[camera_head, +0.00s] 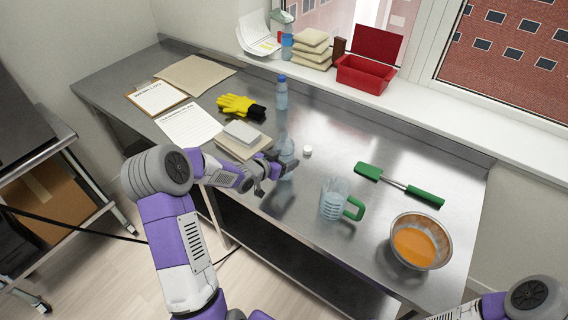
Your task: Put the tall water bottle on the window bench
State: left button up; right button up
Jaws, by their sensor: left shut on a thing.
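A clear, tall bottle (287,148) stands or is held over the steel table near its middle. My left gripper (275,170) is at its lower part and shut on it; the fingers partly hide its base, so I cannot tell whether it touches the table. Another clear bottle with a blue cap (281,92) stands upright farther back on the table. The window bench (440,104) is the white sill along the back. Only part of my right arm shows at the bottom right; its gripper is out of view.
The bench holds a red open box (366,75), stacked beige bags (312,50) and a small bottle (287,46). On the table are yellow gloves (238,104), a white cap (307,150), a green spatula (400,185), a jug (333,198) and a bowl (421,241). The bench's right part is clear.

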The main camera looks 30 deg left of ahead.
pick_arm(q)
jog(key=shift+w+f, duration=0.1)
jog(key=shift+f, duration=0.6)
jog(key=shift+f, duration=0.1)
jog(key=o, duration=1.7)
jog(key=shift+f, duration=0.1)
jog(key=shift+c, duration=0.2)
jog(key=shift+r, duration=0.2)
jog(key=shift+s+a+r, duration=0.15)
jog(key=shift+s+r, duration=0.05)
jog(key=shift+s, duration=0.15)
jog(key=p+v, duration=0.1)
jog(key=v, duration=1)
jog(key=shift+s+p, duration=0.2)
jog(key=shift+p, duration=0.15)
